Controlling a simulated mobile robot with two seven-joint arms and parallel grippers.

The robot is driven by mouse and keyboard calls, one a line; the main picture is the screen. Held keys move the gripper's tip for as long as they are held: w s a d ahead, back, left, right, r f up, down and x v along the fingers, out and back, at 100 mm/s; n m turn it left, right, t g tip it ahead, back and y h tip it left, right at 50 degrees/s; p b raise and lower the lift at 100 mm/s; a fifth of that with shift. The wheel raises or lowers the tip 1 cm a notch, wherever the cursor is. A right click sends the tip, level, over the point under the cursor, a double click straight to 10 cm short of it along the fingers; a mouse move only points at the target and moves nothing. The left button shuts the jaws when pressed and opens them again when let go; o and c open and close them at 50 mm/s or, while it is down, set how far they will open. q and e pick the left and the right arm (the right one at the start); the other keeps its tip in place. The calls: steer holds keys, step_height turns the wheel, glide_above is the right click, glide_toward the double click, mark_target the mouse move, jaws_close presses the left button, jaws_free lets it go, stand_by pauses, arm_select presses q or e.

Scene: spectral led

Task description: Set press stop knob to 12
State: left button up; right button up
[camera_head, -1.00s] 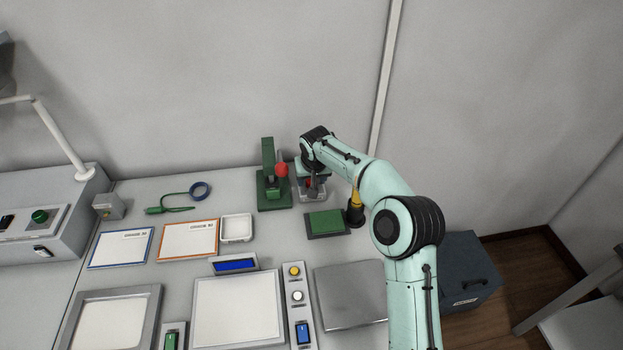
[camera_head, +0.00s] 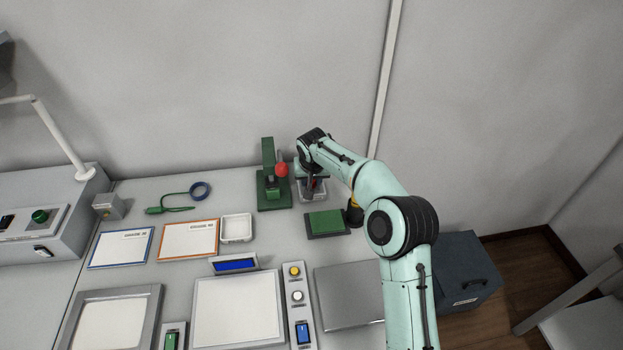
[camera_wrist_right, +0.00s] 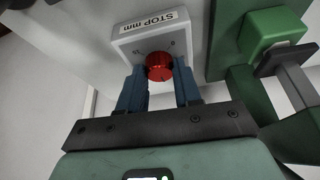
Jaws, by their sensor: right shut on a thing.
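The press stop knob (camera_wrist_right: 159,67) is a round red knob on the face of a pale box (camera_wrist_right: 151,42) labelled "STOP mm", as seen in the right wrist view. In the head view my right gripper (camera_head: 313,186) is down at the box, just right of the green press (camera_head: 269,187), and mostly covers the knob. My left gripper is not in view.
The green press has a red ball handle (camera_head: 281,170) close to my right wrist. A green pad (camera_head: 325,222) and a black-and-yellow object (camera_head: 354,213) stand in front and to the right. A white tray (camera_head: 237,228) and framed cards lie left.

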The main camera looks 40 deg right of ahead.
steer(key=m, duration=0.3)
steer(key=shift+w+a+r+g+h, duration=0.1)
steer(key=shift+w+a+g+h, duration=0.05)
steer(key=shift+g+h, duration=0.25)
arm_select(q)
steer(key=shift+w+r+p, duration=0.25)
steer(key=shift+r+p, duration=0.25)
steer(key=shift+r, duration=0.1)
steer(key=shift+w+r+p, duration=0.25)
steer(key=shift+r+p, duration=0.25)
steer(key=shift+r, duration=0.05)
arm_select(e)
steer(key=shift+m+g+h, duration=0.4)
steer(key=shift+m+g, duration=0.2)
steer(key=shift+m, duration=1.2)
steer(key=o, duration=1)
steer(key=shift+o, duration=0.2)
